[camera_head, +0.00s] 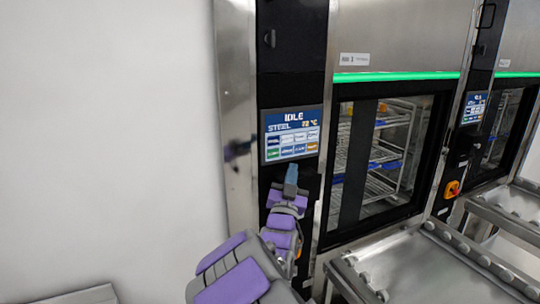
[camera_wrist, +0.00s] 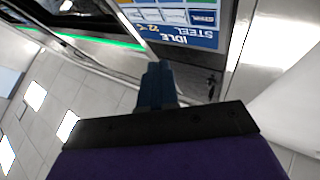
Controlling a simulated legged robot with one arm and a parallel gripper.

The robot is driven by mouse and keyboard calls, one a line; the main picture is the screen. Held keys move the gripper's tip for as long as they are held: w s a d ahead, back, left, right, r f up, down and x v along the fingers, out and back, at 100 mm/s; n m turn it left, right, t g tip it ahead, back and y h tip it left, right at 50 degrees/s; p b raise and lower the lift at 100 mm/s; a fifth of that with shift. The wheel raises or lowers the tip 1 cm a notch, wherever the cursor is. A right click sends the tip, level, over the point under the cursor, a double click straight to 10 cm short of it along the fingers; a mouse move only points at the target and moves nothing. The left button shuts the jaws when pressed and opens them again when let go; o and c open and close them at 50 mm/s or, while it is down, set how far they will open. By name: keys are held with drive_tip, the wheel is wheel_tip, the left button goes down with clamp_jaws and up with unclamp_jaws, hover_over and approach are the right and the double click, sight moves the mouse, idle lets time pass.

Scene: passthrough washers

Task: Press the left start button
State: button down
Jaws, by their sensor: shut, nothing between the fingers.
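The left washer's control screen (camera_head: 292,135) is lit, reads "IDLE" and "STEEL", and has rows of coloured tiles. A green tile (camera_head: 273,153) is at its lower left; I cannot read its label or tell whether it is the start button. My gripper (camera_head: 291,174) is shut and empty, with its blue-grey fingertips just below the screen's lower edge in the head view. In the wrist view the screen (camera_wrist: 185,22) appears upside down, beyond my closed fingers (camera_wrist: 156,78). Contact with the panel cannot be told. My gripper and arm hide part of the panel below the screen.
The left washer's glass door (camera_head: 385,150) shows wire racks inside, under a green light strip (camera_head: 395,76). A metal roller table (camera_head: 410,268) stands before it. A second washer's screen (camera_head: 474,107) and a red-yellow switch (camera_head: 453,189) are at right. A white wall (camera_head: 110,140) is at left.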

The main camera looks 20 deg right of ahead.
sight(273, 153)
drive_tip(key=shift+a, duration=0.1)
drive_tip(key=shift+w+a+p, duration=0.2)
drive_tip(key=shift+w+p, duration=2)
drive_tip(key=shift+w, duration=2.2)
drive_tip(key=shift+w, duration=0.2)
drive_tip(key=shift+w, duration=0.2)
